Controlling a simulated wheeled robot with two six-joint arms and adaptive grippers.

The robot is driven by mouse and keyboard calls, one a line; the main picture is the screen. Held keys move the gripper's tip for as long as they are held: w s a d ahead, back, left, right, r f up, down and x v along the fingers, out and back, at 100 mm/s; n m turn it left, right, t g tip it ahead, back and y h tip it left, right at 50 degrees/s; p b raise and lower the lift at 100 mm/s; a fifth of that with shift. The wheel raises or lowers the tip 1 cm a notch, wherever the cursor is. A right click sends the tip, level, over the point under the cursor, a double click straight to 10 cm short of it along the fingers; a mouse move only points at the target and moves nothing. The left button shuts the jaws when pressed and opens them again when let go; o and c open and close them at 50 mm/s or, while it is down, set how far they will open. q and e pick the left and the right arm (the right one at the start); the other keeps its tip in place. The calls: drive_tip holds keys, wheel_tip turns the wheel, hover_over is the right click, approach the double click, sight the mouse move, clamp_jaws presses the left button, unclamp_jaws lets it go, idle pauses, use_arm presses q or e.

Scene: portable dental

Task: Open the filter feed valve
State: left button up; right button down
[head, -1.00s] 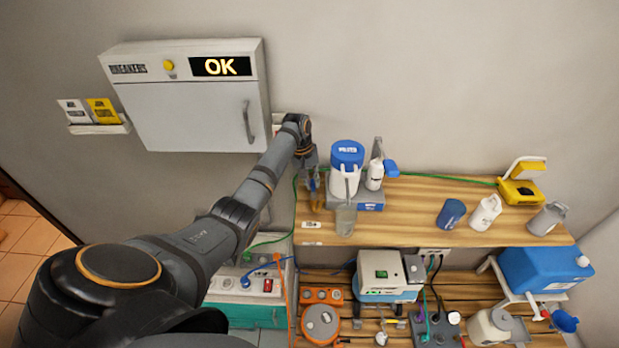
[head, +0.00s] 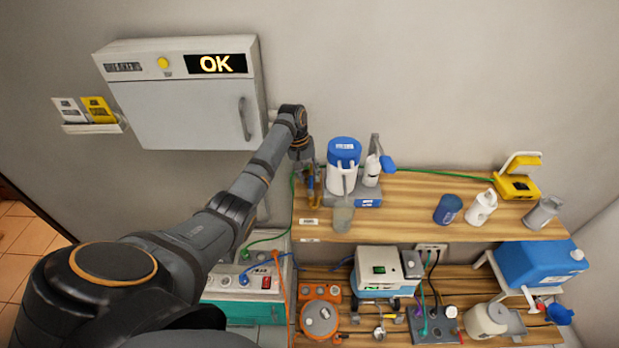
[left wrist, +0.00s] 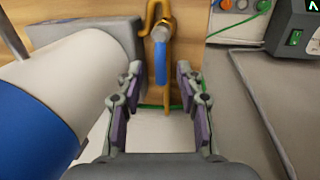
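The feed valve is a brass fitting with a blue lever (left wrist: 160,60), seen in the left wrist view at the top middle. Its yellow-brass pipe (left wrist: 150,14) curves above it against the wooden shelf. In the head view the brass fitting (head: 312,198) shows small at the shelf's left end, partly hidden by my gripper. My left gripper (left wrist: 159,72) is open, with its two fingers apart on either side of the lever's line. The lever lies between the fingertips in the picture; I cannot tell whether they touch it. My right gripper is in neither view.
A white filter container with a blue lid (head: 343,178) stands close right of my gripper; it fills the wrist view's left side. A clear beaker (head: 343,217) stands in front. A wall cabinet (head: 185,110) reading OK hangs left. A green hose (head: 430,174) runs along the shelf's back.

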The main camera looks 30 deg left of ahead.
use_arm(q)
drive_tip(key=v, duration=1)
drive_tip(key=shift+r, duration=0.15)
